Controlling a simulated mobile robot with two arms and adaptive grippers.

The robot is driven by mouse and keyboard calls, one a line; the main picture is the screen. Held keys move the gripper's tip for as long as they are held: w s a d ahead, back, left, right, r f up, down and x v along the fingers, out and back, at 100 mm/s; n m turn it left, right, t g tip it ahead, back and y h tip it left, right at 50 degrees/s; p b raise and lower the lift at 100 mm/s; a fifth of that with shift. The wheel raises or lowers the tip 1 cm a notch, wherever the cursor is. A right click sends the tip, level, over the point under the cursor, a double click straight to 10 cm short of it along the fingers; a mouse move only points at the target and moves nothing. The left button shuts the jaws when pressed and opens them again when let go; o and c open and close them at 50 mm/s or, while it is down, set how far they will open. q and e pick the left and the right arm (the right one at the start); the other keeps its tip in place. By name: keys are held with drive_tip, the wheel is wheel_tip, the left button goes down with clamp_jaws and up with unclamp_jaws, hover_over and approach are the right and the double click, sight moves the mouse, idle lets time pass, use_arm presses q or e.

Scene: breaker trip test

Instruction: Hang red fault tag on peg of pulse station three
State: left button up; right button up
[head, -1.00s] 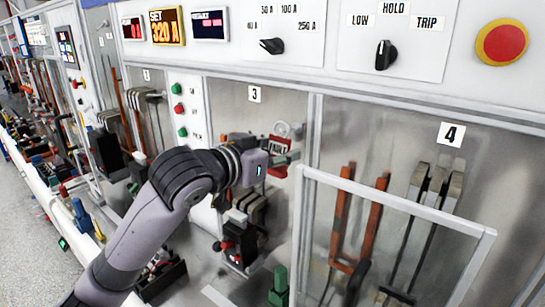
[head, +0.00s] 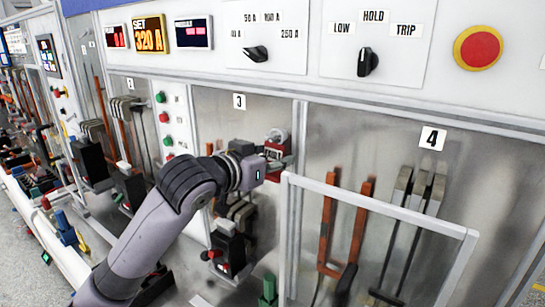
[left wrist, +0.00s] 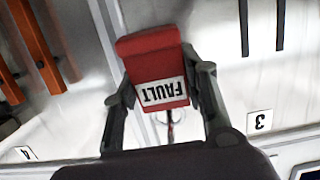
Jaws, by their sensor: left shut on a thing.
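The red fault tag (head: 274,150) is held at the tip of my left gripper (head: 277,161), in front of the pulse station three panel near its right-hand post. In the left wrist view the tag (left wrist: 150,55) sits between the two dark fingers of my left gripper (left wrist: 160,84), its FAULT lettering upside down. A pale round ring (head: 278,135) shows at the tag's top in the head view. A thin metal piece (left wrist: 171,125) shows below the tag in the wrist view; I cannot tell whether it is the peg. My right gripper is out of view.
The label 3 (head: 239,101) is up and left of the tag. A clear-framed guard (head: 375,208) stands in front of station 4, close to the right of my gripper. Black breaker parts (head: 229,245) are below my forearm. The control panel (head: 300,70) runs above.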

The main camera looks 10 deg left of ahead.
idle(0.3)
use_arm(q)
drive_tip(key=o, duration=1.1)
drive_tip(key=shift+o, duration=0.2)
